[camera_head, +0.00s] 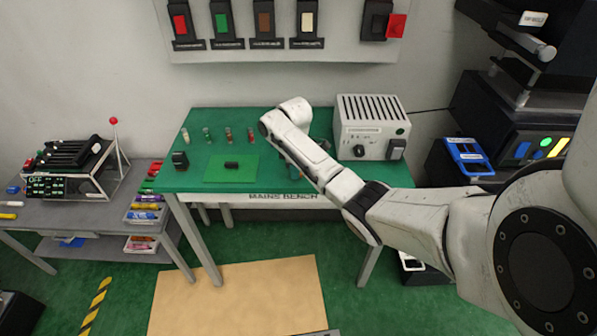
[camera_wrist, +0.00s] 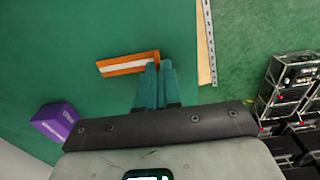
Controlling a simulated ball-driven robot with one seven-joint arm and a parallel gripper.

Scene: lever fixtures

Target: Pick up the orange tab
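The orange tab (camera_wrist: 118,66) shows in the wrist view as a flat orange bar with a white stripe along it, lying on the green bench top. Its right end is just beyond my fingertips. My gripper (camera_wrist: 158,66) has two teal fingers very close together with only a thin slit between them, and no object shows between them. The tips overlap the tab's right end in the picture; I cannot tell whether they touch it. In the head view my arm reaches over the right part of the green bench (camera_head: 205,178), and I cannot make out the tab there.
A purple block (camera_wrist: 58,120) lies left of my gripper. A white ventilated box (camera_head: 370,128) stands on the bench's right side. Several small cylinders (camera_head: 228,133) and a black block (camera_head: 232,165) on a green mat (camera_head: 215,176) are to the left.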

